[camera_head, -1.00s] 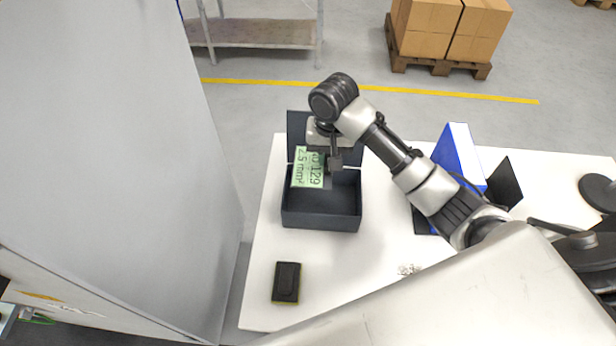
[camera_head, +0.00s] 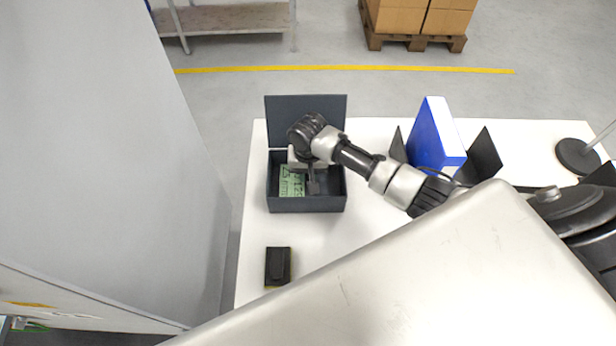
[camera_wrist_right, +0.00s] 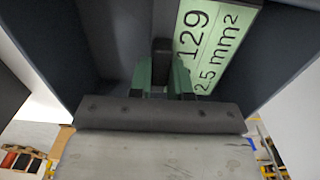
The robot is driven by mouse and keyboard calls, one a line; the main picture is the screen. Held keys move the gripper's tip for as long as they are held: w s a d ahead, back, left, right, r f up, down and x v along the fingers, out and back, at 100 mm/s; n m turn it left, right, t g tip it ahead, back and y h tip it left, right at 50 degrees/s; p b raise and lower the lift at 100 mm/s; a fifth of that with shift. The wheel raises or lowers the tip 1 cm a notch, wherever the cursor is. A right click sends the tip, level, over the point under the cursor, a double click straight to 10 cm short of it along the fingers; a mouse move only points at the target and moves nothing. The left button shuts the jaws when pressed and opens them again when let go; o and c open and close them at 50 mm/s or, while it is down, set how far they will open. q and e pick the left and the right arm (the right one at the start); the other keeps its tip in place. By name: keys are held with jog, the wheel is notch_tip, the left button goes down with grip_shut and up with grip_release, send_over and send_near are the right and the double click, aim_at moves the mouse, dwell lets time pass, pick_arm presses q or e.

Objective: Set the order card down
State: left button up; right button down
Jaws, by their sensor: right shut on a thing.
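The order card (camera_head: 291,182) is light green with dark print. It is inside the open dark grey box (camera_head: 306,204) on the white table, toward the box's left side. My right gripper (camera_head: 313,186) reaches down into the box and is shut on the card. In the right wrist view, the card (camera_wrist_right: 213,42) shows "129" and "2.5 mm²" beside the fingers (camera_wrist_right: 164,75). Whether the card touches the box floor cannot be told. My left gripper is not in view.
The box's lid (camera_head: 306,108) stands raised at the back. A black block with a yellowish underside (camera_head: 278,265) lies in front of the box. A blue and white binder (camera_head: 435,135) stands to the right between dark supports. The white table (camera_head: 390,240) is bare between them.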

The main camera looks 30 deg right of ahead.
jog(key=shift+f, duration=1.2)
jog(key=c, duration=1.1)
grip_release()
jog(key=shift+f, duration=0.15)
jog(key=shift+o, duration=0.2)
notch_tip(320, 180, up, 12)
jog(key=shift+r, duration=0.2)
jog(key=shift+f, duration=0.1)
